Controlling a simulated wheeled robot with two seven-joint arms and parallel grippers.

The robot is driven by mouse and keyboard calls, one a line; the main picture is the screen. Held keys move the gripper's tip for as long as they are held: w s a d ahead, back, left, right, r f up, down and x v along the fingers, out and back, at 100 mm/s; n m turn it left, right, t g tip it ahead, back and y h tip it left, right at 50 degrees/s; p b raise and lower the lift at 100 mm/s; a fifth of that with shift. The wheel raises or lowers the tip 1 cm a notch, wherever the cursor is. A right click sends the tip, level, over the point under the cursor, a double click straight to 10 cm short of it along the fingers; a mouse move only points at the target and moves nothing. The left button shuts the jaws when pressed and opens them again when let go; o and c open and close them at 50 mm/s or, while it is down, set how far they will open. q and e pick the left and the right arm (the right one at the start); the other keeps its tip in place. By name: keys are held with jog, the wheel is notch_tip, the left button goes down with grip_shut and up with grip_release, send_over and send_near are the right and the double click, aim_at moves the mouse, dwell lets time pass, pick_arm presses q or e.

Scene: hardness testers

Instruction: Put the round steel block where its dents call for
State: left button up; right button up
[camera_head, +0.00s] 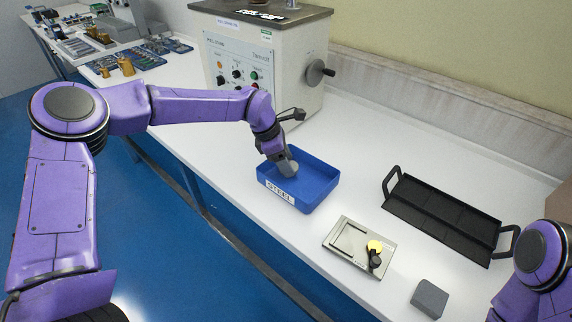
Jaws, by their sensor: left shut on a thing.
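The round steel block (290,169) is a small grey disc at the tip of my left gripper (284,160). My left gripper is shut on it and reaches down into the blue bin (316,202), whose front carries a label reading STEEL. The disc shows tilted over the bin's left inside; whether it touches the bin floor I cannot tell. No dents can be made out on it at this size. My right arm shows at the right edge, but its gripper is out of view.
A black tray (395,206) with two handles lies right of the bin. A metal plate (345,240) with a yellow disc and black knob lies in front, and a grey square block (429,299) near the edge. A large tester (285,60) stands behind.

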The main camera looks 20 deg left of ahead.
pick_arm(q)
jog(key=shift+f, duration=1.1)
jog(key=shift+s, duration=0.1)
jog(key=o, duration=1.3)
jog(key=shift+f, duration=0.15)
jog(key=shift+r, duration=0.35)
jog(key=v, duration=1.1)
jog(key=shift+s+a+r, duration=0.1)
jog(key=shift+r, duration=0.25)
